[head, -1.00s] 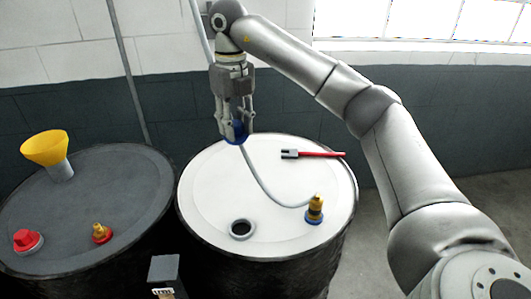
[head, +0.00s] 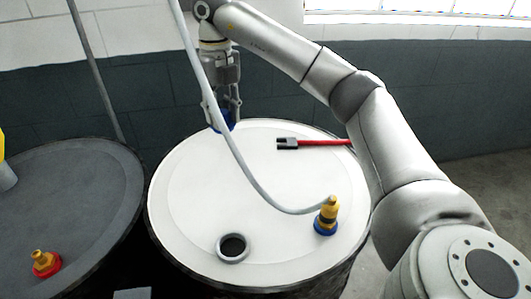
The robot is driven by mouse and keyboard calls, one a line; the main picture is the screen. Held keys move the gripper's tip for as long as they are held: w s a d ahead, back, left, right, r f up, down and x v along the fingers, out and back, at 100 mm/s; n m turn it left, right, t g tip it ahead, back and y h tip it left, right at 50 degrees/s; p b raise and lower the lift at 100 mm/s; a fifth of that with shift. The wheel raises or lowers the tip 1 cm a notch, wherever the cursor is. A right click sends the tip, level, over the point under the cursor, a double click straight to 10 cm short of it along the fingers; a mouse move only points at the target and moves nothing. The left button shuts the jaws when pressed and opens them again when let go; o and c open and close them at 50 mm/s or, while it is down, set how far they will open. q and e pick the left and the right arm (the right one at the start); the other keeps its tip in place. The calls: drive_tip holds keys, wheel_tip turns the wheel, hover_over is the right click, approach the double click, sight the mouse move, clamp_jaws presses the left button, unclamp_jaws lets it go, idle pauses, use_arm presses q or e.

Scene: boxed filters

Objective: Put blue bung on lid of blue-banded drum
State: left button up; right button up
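The blue bung (head: 229,125) shows between the fingers of my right gripper (head: 222,118), which is shut on it. The gripper points down at the far left edge of the white drum lid (head: 190,200). I cannot tell whether the bung touches the lid. The fingers and the hose partly hide it. The lid has an open round hole with a grey rim (head: 220,254) near its front. No blue band shows on the drum's dark side. My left gripper is not in view.
A grey hose (head: 240,160) crosses in front of my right gripper to a brass fitting (head: 327,214) with a blue base. A red-handled tool (head: 318,143) lies on the lid. A dark drum (head: 75,200) with a red-based brass fitting (head: 44,263) stands left. The lid's middle is mostly clear.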

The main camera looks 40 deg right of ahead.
drive_tip(key=s+d+f, duration=0.1)
drive_tip(key=d+f, duration=0.1)
drive_tip(key=d, duration=0.1)
drive_tip(key=s+d+f+p, duration=0.1)
drive_tip(key=d+f, duration=0.2)
drive_tip(key=d, duration=0.1)
drive_tip(key=s+d+f+p, duration=0.1)
drive_tip(key=s+d+f, duration=0.1)
drive_tip(key=d, duration=0.2)
drive_tip(key=shift+f, duration=0.25)
drive_tip(key=shift+s+d+f, duration=0.15)
drive_tip(key=shift+d+f, duration=0.2)
drive_tip(key=shift+f, duration=0.15)
drive_tip(key=f+p, duration=0.1)
drive_tip(key=f, duration=0.2)
drive_tip(key=shift+s+d+p, duration=0.1)
drive_tip(key=shift+d+p, duration=0.2)
drive_tip(key=shift+p, duration=0.1)
drive_tip(key=shift+f, duration=0.4)
drive_tip(key=o, duration=1.1)
